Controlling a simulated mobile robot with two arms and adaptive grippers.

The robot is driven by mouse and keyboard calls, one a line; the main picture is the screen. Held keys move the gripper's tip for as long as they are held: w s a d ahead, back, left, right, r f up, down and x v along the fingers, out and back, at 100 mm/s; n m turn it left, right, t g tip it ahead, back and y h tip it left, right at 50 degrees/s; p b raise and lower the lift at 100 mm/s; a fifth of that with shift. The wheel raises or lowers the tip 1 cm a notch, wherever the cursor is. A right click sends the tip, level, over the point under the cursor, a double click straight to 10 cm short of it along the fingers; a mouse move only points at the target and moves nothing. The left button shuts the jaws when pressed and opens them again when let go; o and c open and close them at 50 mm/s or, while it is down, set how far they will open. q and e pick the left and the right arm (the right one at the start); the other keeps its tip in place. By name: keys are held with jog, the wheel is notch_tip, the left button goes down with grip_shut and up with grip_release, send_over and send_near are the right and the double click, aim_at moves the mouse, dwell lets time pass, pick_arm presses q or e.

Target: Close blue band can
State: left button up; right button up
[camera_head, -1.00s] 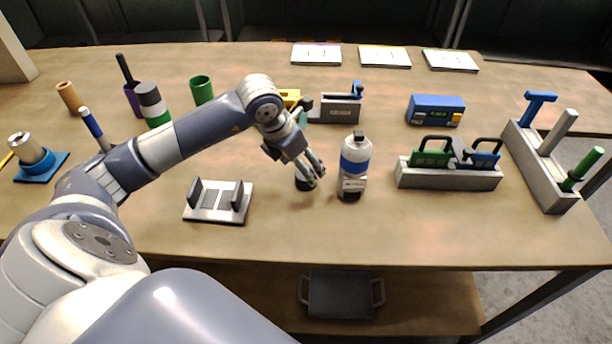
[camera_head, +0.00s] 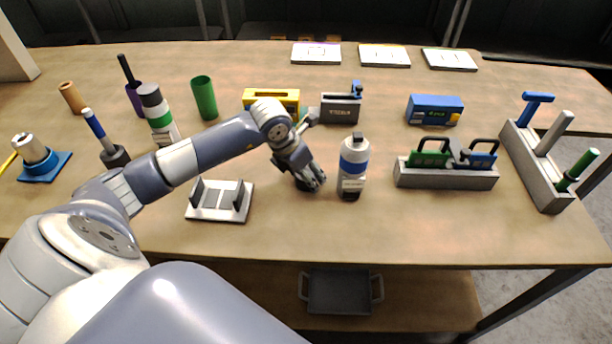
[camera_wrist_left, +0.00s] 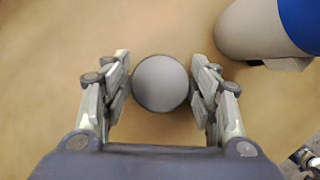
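The blue band can (camera_head: 354,168) stands upright near the front middle of the table. My left gripper (camera_head: 310,184) points down just left of the can. In the left wrist view its two fingers (camera_wrist_left: 161,82) stand on either side of a round grey-topped cap (camera_wrist_left: 161,83), with barely any gap. The gripper looks open; contact is unclear. My right gripper is not in view.
A plate with two uprights (camera_head: 220,213) lies left of the gripper. A block with padlock-like pieces (camera_head: 445,179) stands right of the can. A yellow holder (camera_head: 271,97) and a grey box (camera_head: 341,107) stand behind. The table front below the can is clear.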

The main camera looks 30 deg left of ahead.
aim_at(309, 172)
pick_arm(q)
jog(key=shift+c, duration=1.2)
jog(key=shift+r, duration=0.15)
jog(key=shift+w+r+b, duration=0.1)
jog(key=shift+r+b, duration=0.3)
jog(key=shift+r, duration=0.25)
jog(key=shift+b+v, duration=0.5)
jog(key=shift+v, duration=0.5)
jog(key=s+b, duration=0.1)
jog(key=s, duration=0.3)
jog(key=s+d+b, duration=0.1)
jog(key=s, duration=0.4)
jog(key=s+d+r+b, duration=0.1)
jog(key=s+b, duration=0.1)
jog(key=s, duration=0.2)
jog(key=shift+s+d, duration=0.15)
jog(key=shift+d, duration=0.1)
jog(key=shift+s+r, duration=0.25)
jog(key=shift+s+d+p, duration=0.3)
jog(key=shift+s+d, duration=0.05)
jog(key=shift+s, duration=0.35)
